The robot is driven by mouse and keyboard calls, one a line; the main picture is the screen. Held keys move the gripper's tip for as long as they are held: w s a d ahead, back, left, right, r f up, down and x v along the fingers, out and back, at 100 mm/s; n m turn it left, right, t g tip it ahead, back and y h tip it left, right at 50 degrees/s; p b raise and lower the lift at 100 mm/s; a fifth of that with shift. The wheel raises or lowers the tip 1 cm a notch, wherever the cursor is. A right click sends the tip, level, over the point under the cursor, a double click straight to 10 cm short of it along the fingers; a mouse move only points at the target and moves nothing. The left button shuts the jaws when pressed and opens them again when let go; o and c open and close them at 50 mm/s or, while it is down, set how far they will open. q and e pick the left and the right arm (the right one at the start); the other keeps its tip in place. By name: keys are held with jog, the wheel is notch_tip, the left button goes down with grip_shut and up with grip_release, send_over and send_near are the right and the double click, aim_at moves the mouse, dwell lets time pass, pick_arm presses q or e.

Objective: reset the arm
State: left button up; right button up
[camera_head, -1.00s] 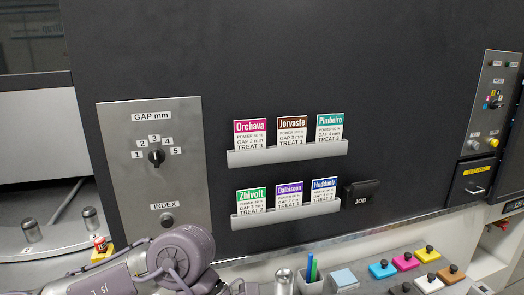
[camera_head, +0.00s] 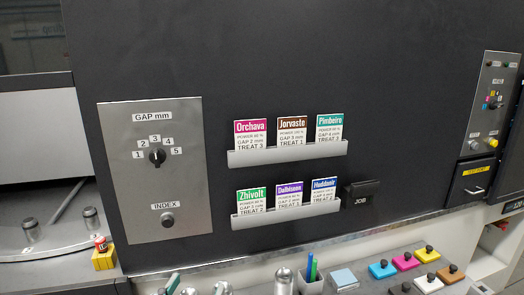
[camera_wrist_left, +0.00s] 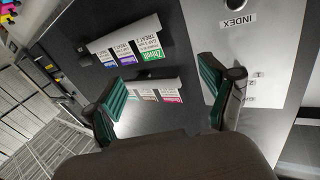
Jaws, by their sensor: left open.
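My left gripper (camera_head: 196,287) shows only as two green-tipped fingers at the bottom edge of the head view, below the steel control panel. In the left wrist view the left gripper (camera_wrist_left: 163,85) is open, its green pads wide apart with nothing between them. The rest of my left arm is out of the head view. The steel panel (camera_head: 185,190) carries the black GAP knob (camera_head: 157,156) and the INDEX button (camera_head: 167,219); the gripper appears apart from both. My right gripper is in neither view.
Two grey racks hold upper cards (camera_head: 292,134) and lower cards (camera_head: 289,197) on the dark wall, beside the black JOB holder (camera_head: 361,194). A red button on a yellow box (camera_head: 103,254) stands at left. A pen cup (camera_head: 311,281) and coloured blocks (camera_head: 405,261) line the front ledge.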

pick_arm(q)
jog(key=s+a+f+g+y, duration=0.1)
jog(key=s+a+f+g, duration=0.15)
jog(key=f, duration=0.25)
jog(key=s+a+f+n+g+y, duration=0.1)
jog(key=s+f+g, duration=0.15)
jog(key=f, duration=0.35)
jog(key=s+a+f+g+y, duration=0.1)
jog(key=s+a+f+g, duration=0.1)
jog(key=s+f, duration=0.25)
jog(key=s+a+f+g, duration=0.3)
jog(key=s+f+g, duration=0.5)
jog(key=s, duration=0.6)
jog(key=s+a+f+b+x, duration=0.1)
jog(key=s+b+x, duration=0.2)
jog(key=x, duration=1.2)
jog(key=s+f+b+x, duration=0.15)
jog(key=s+x, duration=0.25)
jog(key=x, duration=1)
jog(key=s+a+f+b, duration=0.1)
jog(key=s+f+b, duration=0.2)
jog(key=s+f, duration=0.4)
jog(key=s+a+f+g+b, duration=0.1)
jog(key=s+f+b, duration=0.2)
jog(key=s+f, duration=0.5)
notch_tip(320, 180, down, 8)
jog(key=shift+s+r, duration=0.2)
jog(key=shift+s, duration=0.05)
jog(key=shift+a, duration=0.1)
